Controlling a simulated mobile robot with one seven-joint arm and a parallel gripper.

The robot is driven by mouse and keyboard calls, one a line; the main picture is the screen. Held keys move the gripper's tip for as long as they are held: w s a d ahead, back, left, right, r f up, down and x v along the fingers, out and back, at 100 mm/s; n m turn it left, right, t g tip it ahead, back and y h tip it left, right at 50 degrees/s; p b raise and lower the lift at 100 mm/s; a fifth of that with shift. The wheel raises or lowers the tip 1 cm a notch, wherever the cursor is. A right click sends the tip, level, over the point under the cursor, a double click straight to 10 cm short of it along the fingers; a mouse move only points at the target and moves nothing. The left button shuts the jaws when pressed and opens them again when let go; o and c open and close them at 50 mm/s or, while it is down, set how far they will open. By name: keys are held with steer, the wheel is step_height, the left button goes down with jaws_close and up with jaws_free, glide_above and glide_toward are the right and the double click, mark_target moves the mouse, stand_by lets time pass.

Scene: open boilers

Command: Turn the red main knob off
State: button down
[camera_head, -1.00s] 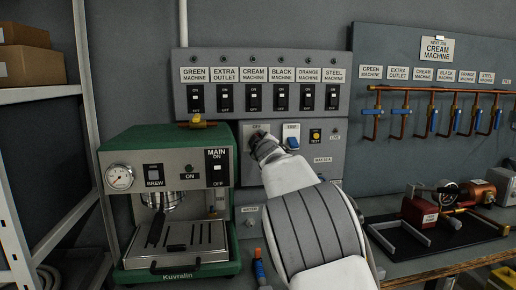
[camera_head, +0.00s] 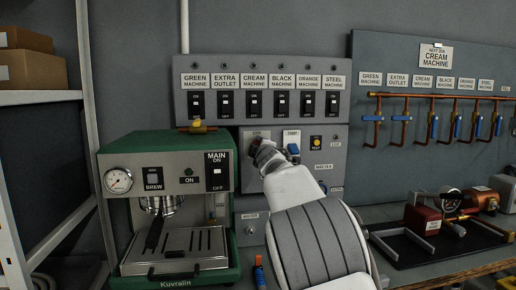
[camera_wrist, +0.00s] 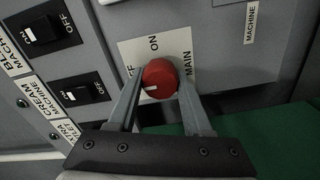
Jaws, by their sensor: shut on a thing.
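The red main knob (camera_wrist: 160,78) shows in the wrist view on a pale plate marked ON, MAIN and a partly hidden word ending in "FF". My gripper (camera_wrist: 162,84) has one finger on each side of the knob and is shut on it. The knob's white mark points to the left in the wrist view, towards the left finger and the partly hidden label. In the head view my gripper (camera_head: 258,152) is at the grey panel (camera_head: 325,160), and it hides the knob there.
A row of labelled black switches (camera_head: 254,102) runs above. A blue switch (camera_head: 292,149) and a yellow button (camera_head: 316,142) sit just right of my gripper. A green coffee machine (camera_head: 232,265) stands at left. Copper pipes with blue valves (camera_head: 433,127) are at right.

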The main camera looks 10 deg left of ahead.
steer(key=shift+c, duration=1.6)
jaws_free()
steer(key=shift+s, duration=0.15)
steer(key=b+v, duration=0.4)
steer(key=v, duration=1.3)
steer(key=shift+b, duration=0.3)
steer(key=shift+d+r, duration=0.1)
steer(key=shift+d, duration=0.05)
steer(key=s+d+f+m+g+h, duration=0.3)
steer(key=s+d+f+m+g, duration=0.2)
steer(key=s+d+f+m, duration=0.65)
steer(key=s+d+f+m+g+h, duration=0.15)
steer(key=s+f, duration=0.25)
steer(key=s, duration=0.5)
steer(key=s+d+f+m+g, duration=0.3)
steer(key=s, duration=0.5)
steer(key=s+d+f+m+g, duration=0.2)
steer(key=s+f, duration=0.2)
steer(key=s, duration=0.5)
step_height(320, 180, up, 23)
steer(key=p, duration=2.3)
steer(key=shift+f, duration=0.2)
